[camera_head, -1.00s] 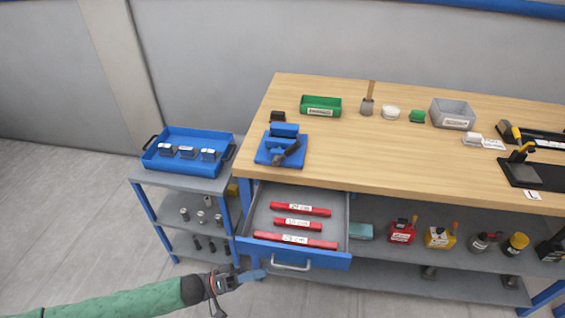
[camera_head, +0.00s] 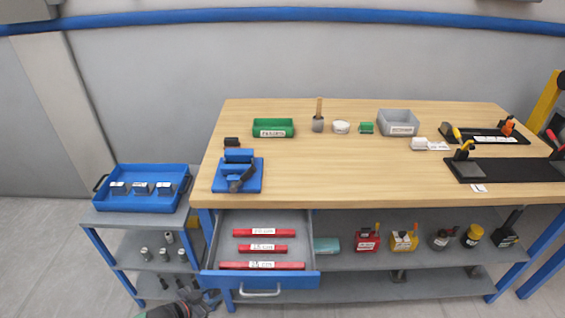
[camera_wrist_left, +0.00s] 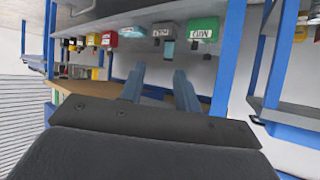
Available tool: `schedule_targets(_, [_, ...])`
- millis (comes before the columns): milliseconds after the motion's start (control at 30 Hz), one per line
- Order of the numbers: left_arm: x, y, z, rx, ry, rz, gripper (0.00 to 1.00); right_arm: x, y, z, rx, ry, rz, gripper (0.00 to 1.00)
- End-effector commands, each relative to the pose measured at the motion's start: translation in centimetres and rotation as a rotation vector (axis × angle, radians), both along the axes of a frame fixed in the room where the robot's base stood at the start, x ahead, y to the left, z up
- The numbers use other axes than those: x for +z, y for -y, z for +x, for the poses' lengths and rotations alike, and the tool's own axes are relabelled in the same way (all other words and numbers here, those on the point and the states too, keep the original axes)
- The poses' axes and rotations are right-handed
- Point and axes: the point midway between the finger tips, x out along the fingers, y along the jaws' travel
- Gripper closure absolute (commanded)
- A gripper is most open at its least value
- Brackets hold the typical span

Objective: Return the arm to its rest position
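My left gripper (camera_head: 208,298) shows only partly at the bottom edge of the head view, low in front of the small shelf cart and left of the open drawer (camera_head: 311,262). Most of the left arm is out of the picture. In the left wrist view, the two blue-grey fingers of my left gripper (camera_wrist_left: 160,78) stand apart with nothing held between them. My right gripper is in neither view.
The drawer juts from the wooden workbench (camera_head: 330,175) and holds red bars. The cart left of it bears a blue tray (camera_head: 178,205). A blue fixture (camera_head: 222,188) sits on the bench's left end. Floor (camera_head: 40,260) left of the cart is clear.

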Motion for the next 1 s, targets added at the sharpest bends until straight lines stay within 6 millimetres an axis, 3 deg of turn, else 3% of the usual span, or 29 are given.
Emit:
schedule_targets(200, [-1.0,-2.7,2.6,0.091,-0.014,0.336,0.68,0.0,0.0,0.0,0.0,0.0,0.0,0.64])
schedule_targets(367, [-2.0,-3.9,2.3,0.152,-0.113,0.526,0.68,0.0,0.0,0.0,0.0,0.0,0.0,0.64])
schedule_targets(633, [-4.2,-3.6,-1.9,0.238,-0.364,0.636,0.68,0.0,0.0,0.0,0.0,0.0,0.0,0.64])
schedule_targets(1000, [-7.4,0.1,-9.0,0.38,-0.621,0.464,0.68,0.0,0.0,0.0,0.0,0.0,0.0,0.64])
